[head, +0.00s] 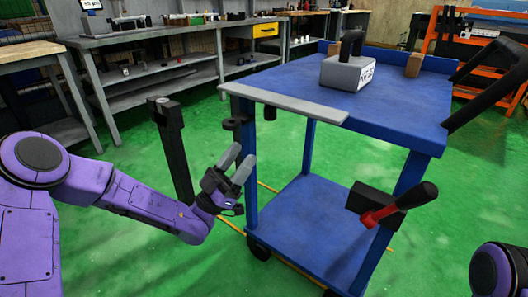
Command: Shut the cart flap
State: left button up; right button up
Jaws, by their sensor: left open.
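The blue cart (425,118) stands right of centre, with a top tray and a lower shelf. A long grey strip (285,103), seemingly the flap, runs along the near left edge of the top. It looks about level with the tray surface, not standing up like the blue rim at the back; its exact tilt is hard to tell. My left gripper (237,163) is open and empty, below and in front of the strip, left of the cart's near leg, with its fingers pointing up. It appears apart from the cart. My right gripper is out of view.
A grey block with a black handle (348,72) sits on the cart top. A black holder with a red-and-black tool (400,205) juts from the cart's near side. A dark upright post (174,150) stands by my left arm. Workbenches (150,38) line the back.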

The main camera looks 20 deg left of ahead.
aim_at(274, 109)
pick_arm(q)
jog(key=p+x, duration=0.1)
jog(key=x, duration=0.9)
jog(key=shift+r, duration=0.25)
